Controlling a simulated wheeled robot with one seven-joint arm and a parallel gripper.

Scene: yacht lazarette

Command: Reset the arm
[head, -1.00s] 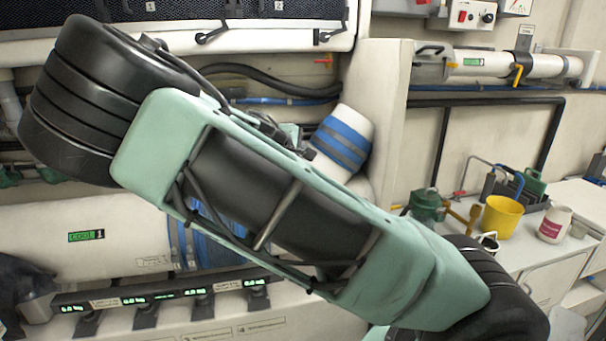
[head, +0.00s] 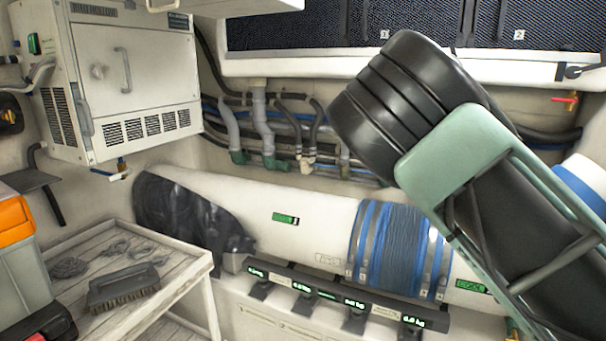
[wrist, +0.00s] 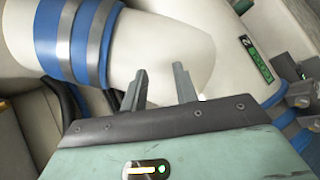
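My gripper (wrist: 160,88) shows in the wrist view. Its two grey fingers stand apart with nothing between them. A white cylinder with blue and grey bands (wrist: 75,40) lies beyond the fingers at the upper left of that view. The fingers' distance from it is hard to tell. In the head view my arm's green and black links fill the right side, and my gripper is out of that picture.
A slatted bench (head: 170,262) at left carries a brush (head: 122,288). A white cabinet (head: 120,85) hangs above it. A large white pipe (head: 310,222) with blue strapping (head: 400,248) runs along the wall. A rack with green displays (head: 340,297) stands below it.

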